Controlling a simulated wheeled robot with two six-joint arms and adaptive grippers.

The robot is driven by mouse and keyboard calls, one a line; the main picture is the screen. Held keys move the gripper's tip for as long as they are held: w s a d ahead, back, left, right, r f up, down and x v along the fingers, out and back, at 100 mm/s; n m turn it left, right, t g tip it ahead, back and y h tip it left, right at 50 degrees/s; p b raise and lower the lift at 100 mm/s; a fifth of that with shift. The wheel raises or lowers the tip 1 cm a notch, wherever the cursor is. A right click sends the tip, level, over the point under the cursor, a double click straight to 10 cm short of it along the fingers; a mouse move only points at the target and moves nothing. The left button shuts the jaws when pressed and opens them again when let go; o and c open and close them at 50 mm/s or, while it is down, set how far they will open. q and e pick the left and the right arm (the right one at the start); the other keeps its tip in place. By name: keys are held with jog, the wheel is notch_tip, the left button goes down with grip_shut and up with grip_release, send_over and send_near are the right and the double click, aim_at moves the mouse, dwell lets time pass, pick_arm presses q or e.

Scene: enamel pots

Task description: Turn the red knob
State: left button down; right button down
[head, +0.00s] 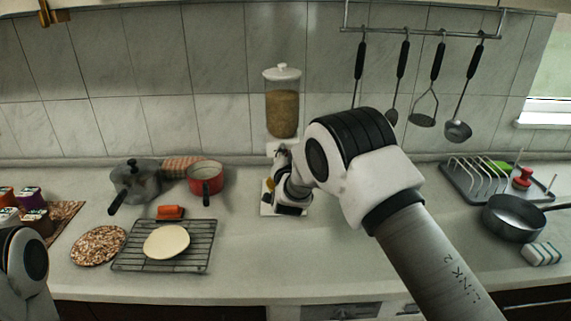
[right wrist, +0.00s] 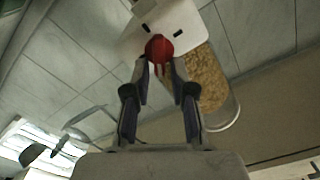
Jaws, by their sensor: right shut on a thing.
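The red knob (right wrist: 158,48) shows in the right wrist view on the white front of a dispenser (right wrist: 185,25). In the head view the dispenser's clear, grain-filled jar (head: 282,112) stands against the tiled wall, and my arm hides the knob. My right gripper (right wrist: 159,64) is shut on the red knob, one fingertip at each side of it. In the head view the gripper (head: 282,156) is small and partly hidden at the dispenser's front. Of my left arm only a link shows at the lower left, with its gripper out of view.
A red pot (head: 206,182) and a grey pot (head: 136,183) stand left of the dispenser. A wire rack (head: 190,257) holds a pale disc (head: 166,242). A dish rack (head: 470,182) and dark pan (head: 514,216) are at right. Utensils hang above. The front middle counter is clear.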

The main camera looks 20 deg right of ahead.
jog(key=shift+s+d+f+m+b, duration=0.1)
jog(key=shift+f+m+b, duration=0.1)
jog(key=shift+m+b, duration=1.85)
jog(key=shift+w+d+f+m+b, duration=0.15)
jog(key=shift+m+b, duration=1.45)
jog(key=shift+b, duration=0.85)
jog(key=shift+s+d+f+m+b, duration=0.1)
jog(key=shift+s+f+m+b, duration=0.1)
jog(key=shift+m+b, duration=1.85)
jog(key=shift+r, duration=0.25)
jog(key=c, duration=1.2)
grip_release()
jog(key=v, duration=1.1)
jog(key=shift+s+a+f, duration=0.2)
jog(key=shift+s+f, duration=0.05)
jog(key=shift+f, duration=0.15)
